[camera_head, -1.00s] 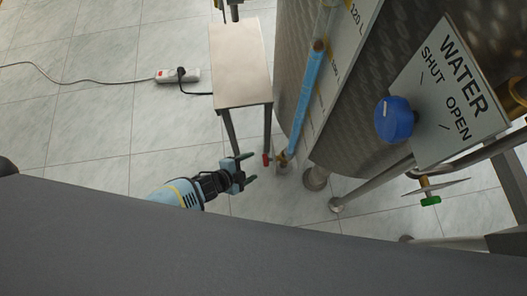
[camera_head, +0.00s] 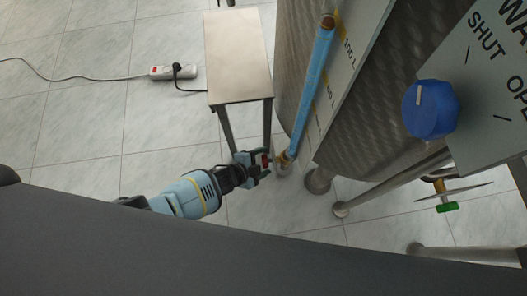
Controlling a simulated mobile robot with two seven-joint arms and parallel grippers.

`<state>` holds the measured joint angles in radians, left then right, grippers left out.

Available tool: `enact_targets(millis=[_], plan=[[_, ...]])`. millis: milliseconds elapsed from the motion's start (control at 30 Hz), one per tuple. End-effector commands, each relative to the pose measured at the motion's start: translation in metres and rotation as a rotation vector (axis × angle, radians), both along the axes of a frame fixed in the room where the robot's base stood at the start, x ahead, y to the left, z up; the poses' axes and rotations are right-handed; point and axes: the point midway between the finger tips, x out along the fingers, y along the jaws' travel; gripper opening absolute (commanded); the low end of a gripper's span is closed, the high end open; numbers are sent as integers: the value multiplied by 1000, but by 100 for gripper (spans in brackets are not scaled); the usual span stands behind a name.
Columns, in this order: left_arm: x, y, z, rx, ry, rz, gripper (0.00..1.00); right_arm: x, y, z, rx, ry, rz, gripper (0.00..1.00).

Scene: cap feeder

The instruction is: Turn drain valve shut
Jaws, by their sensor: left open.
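A small valve with a red handle (camera_head: 265,160) sits at the foot of the blue-filled sight tube (camera_head: 312,90), by a brass fitting (camera_head: 284,159) low on the steel tank (camera_head: 375,125). My left gripper (camera_head: 264,165) comes in from the left and is at the red handle. Its jaws are open, with one finger on each side of the handle in this view. Whether they touch it I cannot tell, and the fingers hide part of it. A second valve with a green handle (camera_head: 447,207) hangs under the tank at the right. My right gripper is not in view.
A blue knob (camera_head: 430,110) is on the WATER panel (camera_head: 485,75), marked SHUT and OPEN. A metal stand (camera_head: 238,60) is just beyond my gripper, and tank legs (camera_head: 390,188) are to the right. A power strip (camera_head: 172,72) with a cable lies on the floor.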

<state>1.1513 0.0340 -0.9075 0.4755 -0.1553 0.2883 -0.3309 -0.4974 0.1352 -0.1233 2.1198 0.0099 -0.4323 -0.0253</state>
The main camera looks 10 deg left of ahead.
Motion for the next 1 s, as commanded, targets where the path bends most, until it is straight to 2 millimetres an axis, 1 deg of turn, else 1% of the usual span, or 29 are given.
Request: enact_targets(millis=[67,300,400,633,1000], plan=[[0,0,0,0,0,0,63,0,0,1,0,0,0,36],[0,0,0,-1,0,-1,32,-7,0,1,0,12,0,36],[0,0,0,-1,0,-1,20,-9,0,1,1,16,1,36],[1,-1,2,-13,26,-5,20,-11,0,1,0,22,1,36],[1,-3,2,-60,169,-10,20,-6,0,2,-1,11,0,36]])
